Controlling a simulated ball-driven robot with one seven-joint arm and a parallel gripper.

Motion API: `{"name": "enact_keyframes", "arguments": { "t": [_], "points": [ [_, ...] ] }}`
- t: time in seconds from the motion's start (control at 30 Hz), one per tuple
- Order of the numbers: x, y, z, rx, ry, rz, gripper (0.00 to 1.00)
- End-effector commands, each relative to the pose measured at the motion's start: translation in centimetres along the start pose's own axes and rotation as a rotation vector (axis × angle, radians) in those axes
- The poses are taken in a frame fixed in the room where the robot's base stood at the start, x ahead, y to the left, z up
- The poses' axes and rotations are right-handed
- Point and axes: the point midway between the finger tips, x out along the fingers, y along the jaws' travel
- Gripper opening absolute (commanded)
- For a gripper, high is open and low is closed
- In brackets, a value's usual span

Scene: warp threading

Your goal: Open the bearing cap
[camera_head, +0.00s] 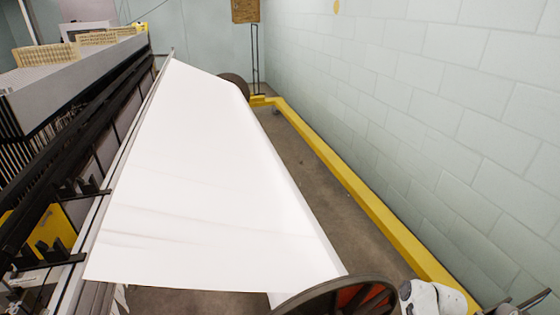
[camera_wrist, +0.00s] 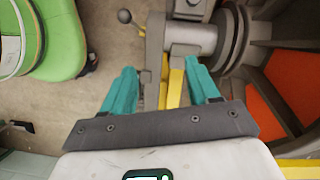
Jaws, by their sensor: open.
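In the wrist view, my gripper (camera_wrist: 160,68) has its two teal fingers spread apart with nothing held between them. A grey bearing housing with its cap (camera_wrist: 190,38) sits just ahead of the fingertips, around the end of the beam shaft. A lever with a dark ball knob (camera_wrist: 125,16) sticks out to its left. A narrow grey and yellow upright shows between the fingers; I cannot tell whether a finger touches it. Whether the cap is latched is not clear. In the head view, the bearing is hidden.
The beam flange with orange panels (camera_wrist: 275,90) is close on the right; it also shows in the head view (camera_head: 340,298). A white warp sheet (camera_head: 200,170) stretches to the loom (camera_head: 75,75). A yellow floor rail (camera_head: 350,185) runs along the block wall (camera_head: 430,110).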

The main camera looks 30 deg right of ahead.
Motion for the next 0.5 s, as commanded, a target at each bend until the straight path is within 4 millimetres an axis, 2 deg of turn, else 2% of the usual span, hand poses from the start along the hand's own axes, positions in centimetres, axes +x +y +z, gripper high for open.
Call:
{"name": "enact_keyframes", "arguments": {
  "t": [0.03, 0.13, 0.3, 0.4, 0.5],
  "points": [
    [0.3, 0.3, 2.0, -0.154, 0.049, 0.041, 0.6],
    [0.1, 0.8, 5.7, -0.47, 0.137, 0.109, 0.6],
    [-1.4, 1.9, 12.4, -0.996, 0.248, 0.201, 0.6],
    [-2.6, 2.8, 15.8, -1.245, 0.289, 0.236, 0.6],
    [-3.6, 3.5, 18.1, -1.419, 0.315, 0.255, 0.6]
  ]
}}
